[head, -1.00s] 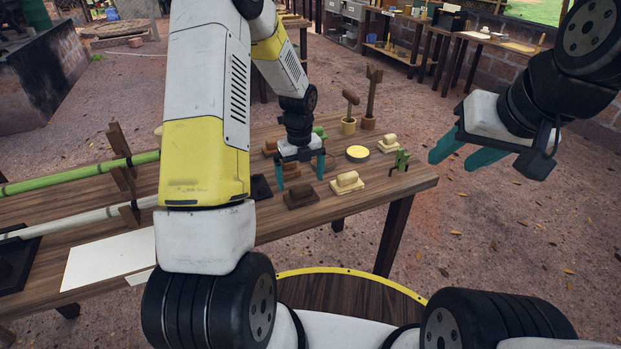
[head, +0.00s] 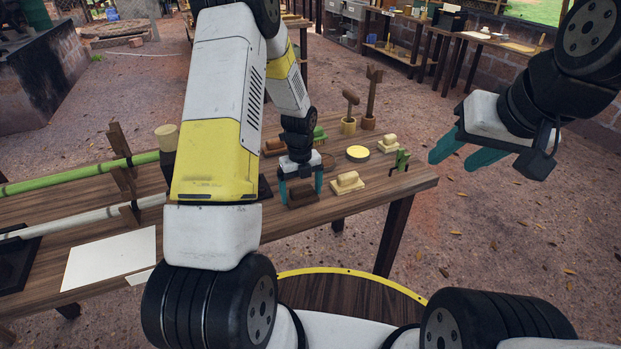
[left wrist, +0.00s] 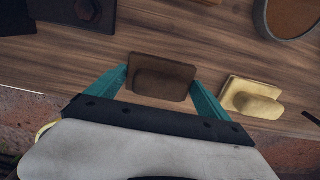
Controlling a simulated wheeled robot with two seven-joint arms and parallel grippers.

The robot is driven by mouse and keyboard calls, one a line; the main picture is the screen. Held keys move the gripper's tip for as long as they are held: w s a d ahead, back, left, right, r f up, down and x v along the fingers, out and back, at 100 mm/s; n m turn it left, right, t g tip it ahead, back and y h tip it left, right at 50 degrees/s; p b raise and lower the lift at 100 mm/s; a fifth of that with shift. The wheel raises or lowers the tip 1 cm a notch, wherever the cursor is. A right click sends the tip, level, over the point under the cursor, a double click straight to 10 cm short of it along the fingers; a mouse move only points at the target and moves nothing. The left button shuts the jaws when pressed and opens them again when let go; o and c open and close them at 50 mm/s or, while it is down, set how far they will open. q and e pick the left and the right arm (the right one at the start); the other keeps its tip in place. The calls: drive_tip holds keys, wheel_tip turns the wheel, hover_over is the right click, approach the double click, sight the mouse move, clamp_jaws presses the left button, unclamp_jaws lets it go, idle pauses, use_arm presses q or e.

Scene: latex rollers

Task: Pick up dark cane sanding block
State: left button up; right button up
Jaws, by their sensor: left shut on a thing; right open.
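The dark brown sanding block (head: 302,196) sits near the front edge of the wooden table (head: 112,197). My left gripper (head: 301,189) is down over it, with its teal fingers on either side. In the left wrist view the dark block (left wrist: 160,78) lies between the two fingertips (left wrist: 160,85), and the gripper is shut on it. I cannot see any clear gap between the block and the table. My right gripper (head: 457,159) is open and empty, raised in the air to the right of the table.
A pale sanding block (head: 347,183) stands just right of the dark one, close to my left finger. A white sheet (head: 110,258) lies at left.

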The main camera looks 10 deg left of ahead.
sight(301, 188)
use_arm(q)
drive_tip(key=shift+r, duration=0.15)
drive_tip(key=shift+r, duration=0.6)
wheel_tip(301, 188, up, 2)
drive_tip(key=shift+r, duration=0.2)
drive_tip(key=s+r, duration=0.1)
drive_tip(key=s, duration=1.5)
drive_tip(key=shift+a, duration=0.4)
